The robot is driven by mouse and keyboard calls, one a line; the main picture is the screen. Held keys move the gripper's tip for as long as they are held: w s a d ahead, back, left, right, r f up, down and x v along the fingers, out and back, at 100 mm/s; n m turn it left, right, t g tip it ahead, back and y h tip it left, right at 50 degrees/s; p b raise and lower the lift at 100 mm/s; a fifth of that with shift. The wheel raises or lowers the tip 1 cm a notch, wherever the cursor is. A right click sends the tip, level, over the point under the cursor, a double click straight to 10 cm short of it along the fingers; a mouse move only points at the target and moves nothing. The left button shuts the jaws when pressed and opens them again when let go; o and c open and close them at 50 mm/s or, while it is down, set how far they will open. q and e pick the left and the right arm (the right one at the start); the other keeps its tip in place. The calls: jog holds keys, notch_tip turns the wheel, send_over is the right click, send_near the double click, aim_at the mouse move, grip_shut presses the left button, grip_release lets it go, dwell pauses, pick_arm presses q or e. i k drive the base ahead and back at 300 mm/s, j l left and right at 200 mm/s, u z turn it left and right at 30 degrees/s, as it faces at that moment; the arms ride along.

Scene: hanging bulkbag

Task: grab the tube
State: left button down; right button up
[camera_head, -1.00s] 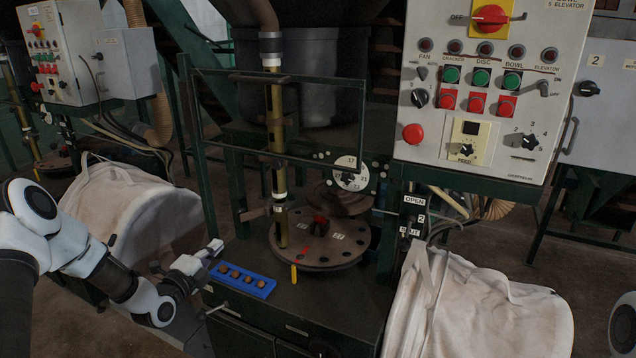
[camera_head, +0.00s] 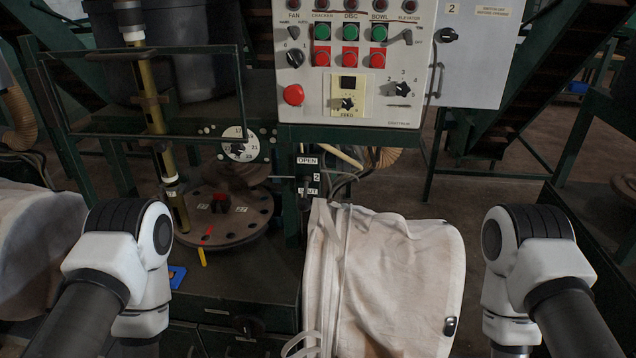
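A brass-coloured tube (camera_head: 154,112) stands slightly tilted at the left, running from a dark fitting near the top down to the round disc plate (camera_head: 235,222). A pale clamp sits near its top and another ring near its lower end. Both my arms come in from the bottom, the left at lower left and the right at lower right. Neither gripper shows, so I cannot see whether anything is in them. Nothing of mine touches the visible part of the tube.
A white bulk bag (camera_head: 400,285) hangs between my arms; another bag (camera_head: 30,235) is at the left edge. A control panel (camera_head: 350,80) with buttons is above. A green frame (camera_head: 240,100) surrounds the tube. A blue tray (camera_head: 177,275) is partly hidden behind my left arm.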

aim_at(174, 189)
jog(key=j+z, duration=0.35)
jog(key=j, duration=1.3)
jog(key=i+j+z, duration=0.15)
jog(key=j+z, duration=0.2)
jog(key=j, duration=0.5)
jog(key=i+j+z, duration=0.1)
jog(key=j+z, duration=0.25)
jog(key=j, duration=0.5)
jog(key=j+z, duration=0.3)
jog(key=j, duration=0.55)
jog(key=k+j+z, duration=0.2)
jog(key=j+z, duration=0.15)
jog(key=j, duration=0.5)
jog(key=i, duration=0.1)
jog(key=k+l, duration=0.4)
